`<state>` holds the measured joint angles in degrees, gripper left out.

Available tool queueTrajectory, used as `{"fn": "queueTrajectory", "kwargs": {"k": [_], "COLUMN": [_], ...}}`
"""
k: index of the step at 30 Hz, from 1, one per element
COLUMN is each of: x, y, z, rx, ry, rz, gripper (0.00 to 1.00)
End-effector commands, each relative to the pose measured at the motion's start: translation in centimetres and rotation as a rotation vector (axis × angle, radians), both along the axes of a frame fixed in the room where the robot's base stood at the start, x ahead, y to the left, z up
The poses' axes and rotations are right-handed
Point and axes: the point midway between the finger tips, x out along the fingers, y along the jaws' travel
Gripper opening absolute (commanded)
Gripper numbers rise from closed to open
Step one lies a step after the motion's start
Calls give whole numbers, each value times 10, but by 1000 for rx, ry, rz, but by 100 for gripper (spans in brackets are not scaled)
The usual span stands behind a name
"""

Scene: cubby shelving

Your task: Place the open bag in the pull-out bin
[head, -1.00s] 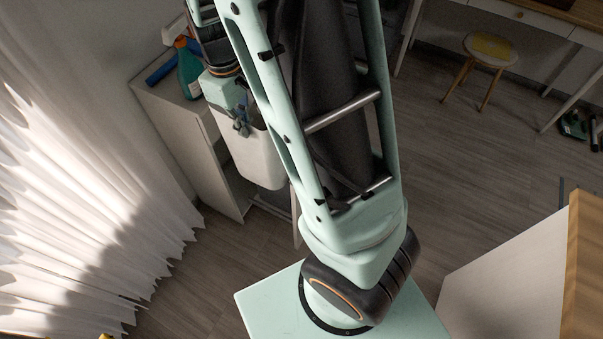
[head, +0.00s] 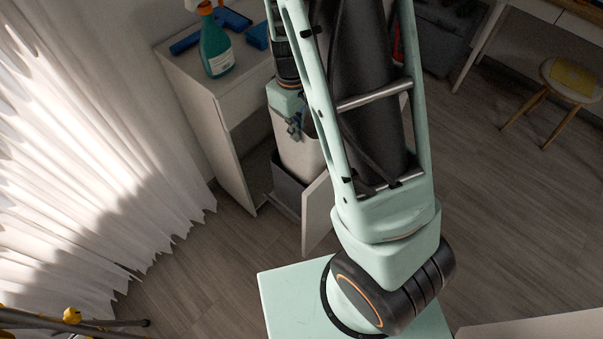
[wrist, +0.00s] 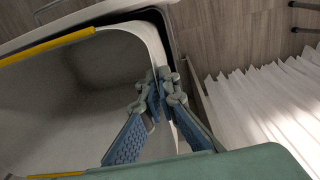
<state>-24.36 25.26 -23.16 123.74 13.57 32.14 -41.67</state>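The open bag (head: 298,155) is pale and box-like, hanging upright below my gripper (head: 293,122) in the head view. In the wrist view the bag (wrist: 50,110) gapes open, with yellow strips along its rim. My gripper (wrist: 160,88) is shut on the bag's right wall, one blue-padded finger on each side. The pull-out bin (head: 287,187) is dark grey, drawn out of the white cabinet behind a white front panel. The bag's lower end overlaps the bin's opening; how deep it sits is hidden. The bin's dark rim (wrist: 172,20) runs close beside the bag.
The white cabinet (head: 205,92) bears a green spray bottle (head: 216,45) and blue items. A white curtain (head: 75,150) hangs at the left. A stool (head: 565,80) stands at the right. Yellow-and-black poles (head: 70,318) lie at lower left. Wooden floor is clear between.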

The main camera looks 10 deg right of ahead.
Motion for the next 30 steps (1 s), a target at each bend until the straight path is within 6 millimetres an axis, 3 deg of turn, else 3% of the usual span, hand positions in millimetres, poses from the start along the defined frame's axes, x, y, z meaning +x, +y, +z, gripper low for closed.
{"fn": "queueTrajectory", "kwargs": {"k": [1,3,15,25,30], "x": [-1,-1,-1,0,0], "y": [-1,-1,-1,-1,0], "z": [-19,-38,-139,-167,-194], "rx": [-2,-2,-1,-1,0], "ry": [6,6,3,1,1], "rz": [0,0,-2,0,-1], "gripper": [0,0,0,0,0]}}
